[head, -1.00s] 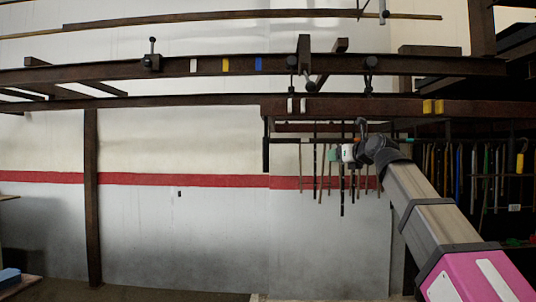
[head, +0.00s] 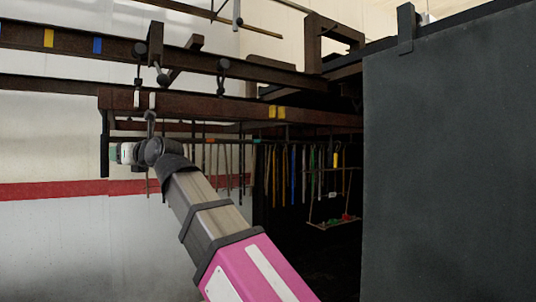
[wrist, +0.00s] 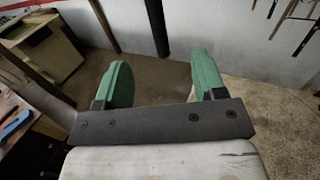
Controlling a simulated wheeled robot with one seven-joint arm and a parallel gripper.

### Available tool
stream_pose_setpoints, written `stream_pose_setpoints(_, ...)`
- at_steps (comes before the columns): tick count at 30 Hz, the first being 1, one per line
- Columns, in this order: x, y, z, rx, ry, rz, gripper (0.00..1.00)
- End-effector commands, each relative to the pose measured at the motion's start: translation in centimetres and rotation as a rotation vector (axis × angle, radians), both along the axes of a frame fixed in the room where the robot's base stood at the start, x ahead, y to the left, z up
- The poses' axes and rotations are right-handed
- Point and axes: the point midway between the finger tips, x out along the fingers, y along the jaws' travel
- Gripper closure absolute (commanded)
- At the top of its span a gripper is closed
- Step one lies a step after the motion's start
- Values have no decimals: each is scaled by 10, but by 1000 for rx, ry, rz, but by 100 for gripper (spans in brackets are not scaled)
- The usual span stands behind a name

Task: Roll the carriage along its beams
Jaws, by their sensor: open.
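A dark brown beam assembly (head: 180,103) hangs below the long upper beam (head: 100,50) in the head view; it looks like the carriage, but where it joins the beams is unclear. It bears pale and yellow marks, and a dark post (head: 104,145) drops from its left end. My gripper (head: 122,153) is just right of that post in the picture, below the assembly. In the wrist view my gripper (wrist: 158,75) has its two green fingers wide apart with nothing between them. A dark upright bar (wrist: 157,25) shows beyond the fingers; contact is not visible.
Several hanging tools (head: 295,170) and a small hanging shelf (head: 333,223) are behind and right of my arm. A large dark panel (head: 450,160) blocks the right side. In the wrist view a cabinet (wrist: 45,45) stands left, beside open floor (wrist: 270,95).

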Motion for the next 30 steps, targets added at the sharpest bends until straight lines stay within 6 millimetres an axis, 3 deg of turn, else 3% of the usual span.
stream_pose_setpoints(21,59,82,1,-2,1,0,36)
stream_pose_setpoints(30,59,83,0,0,0,0,36)
